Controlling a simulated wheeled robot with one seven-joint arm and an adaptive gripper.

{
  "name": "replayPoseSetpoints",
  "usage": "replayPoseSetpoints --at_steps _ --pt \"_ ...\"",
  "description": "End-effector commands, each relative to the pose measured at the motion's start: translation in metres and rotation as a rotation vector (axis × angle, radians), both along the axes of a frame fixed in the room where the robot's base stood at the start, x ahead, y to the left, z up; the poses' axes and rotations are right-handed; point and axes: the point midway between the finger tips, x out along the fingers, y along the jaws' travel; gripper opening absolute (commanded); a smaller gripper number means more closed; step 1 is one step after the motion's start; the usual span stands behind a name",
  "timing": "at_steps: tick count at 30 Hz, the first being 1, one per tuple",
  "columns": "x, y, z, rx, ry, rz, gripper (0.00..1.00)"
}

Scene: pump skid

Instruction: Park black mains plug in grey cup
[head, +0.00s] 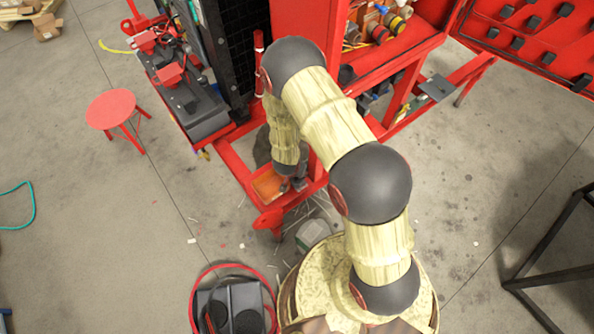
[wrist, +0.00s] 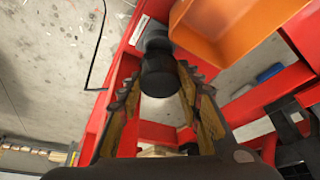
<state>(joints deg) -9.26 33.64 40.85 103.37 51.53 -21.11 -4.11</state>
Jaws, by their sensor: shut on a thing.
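The black mains plug (wrist: 157,70) is between the two fingertips of my gripper (wrist: 157,84) in the wrist view. My gripper is shut on it, with one finger on each side. Its far end points away from my palm, over the red frame. In the head view my gripper (head: 291,184) hangs low beside the red frame, mostly behind my own arm, and the plug cannot be made out there. I cannot clearly pick out the grey cup in either view.
An orange tray (wrist: 205,42) lies close to the plug, and it shows in the head view (head: 268,186). Red frame bars (wrist: 118,70) run beside my gripper. A thin black line (wrist: 99,45) crosses the upper left. A red stool (head: 111,108) stands on open floor.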

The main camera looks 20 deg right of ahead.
Motion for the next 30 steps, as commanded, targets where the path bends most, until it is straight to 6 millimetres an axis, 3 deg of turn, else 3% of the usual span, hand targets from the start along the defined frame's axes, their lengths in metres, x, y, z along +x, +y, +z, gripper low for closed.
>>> replayPoseSetpoints --at_steps 30 --pt "0.0 0.0 -0.014 0.0 0.0 0.0 0.04"
